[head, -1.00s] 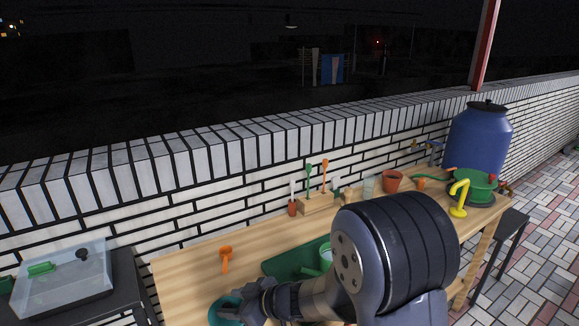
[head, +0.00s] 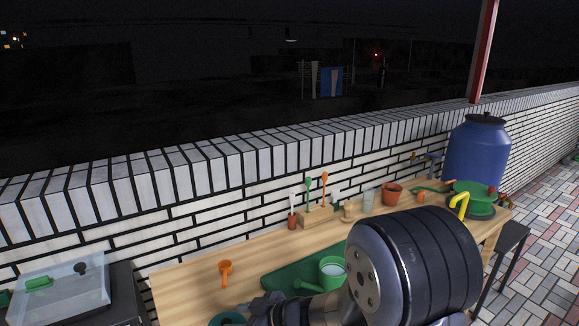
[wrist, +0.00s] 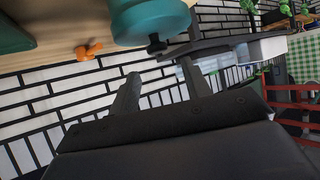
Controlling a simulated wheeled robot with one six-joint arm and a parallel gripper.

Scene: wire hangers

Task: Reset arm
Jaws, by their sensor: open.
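My gripper (wrist: 160,92) is open in the wrist view, with its two dark fingers apart and nothing between them. In the head view my arm covers the front of the wooden bench (head: 190,280), and my gripper (head: 258,310) is at the bottom edge, partly cut off. A teal round object (wrist: 150,20) is just beyond the fingers in the wrist view. It also shows in the head view (head: 228,319), left of my gripper. I cannot tell from the wrist view whether a finger touches it.
The bench holds an orange scoop (head: 225,272), a green watering can (head: 331,272) on a green mat (head: 280,282), a tool block (head: 316,216) and terracotta pots (head: 392,194). A blue barrel (head: 476,150) stands far right. A dark side table with a clear-lidded box (head: 62,290) is at left.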

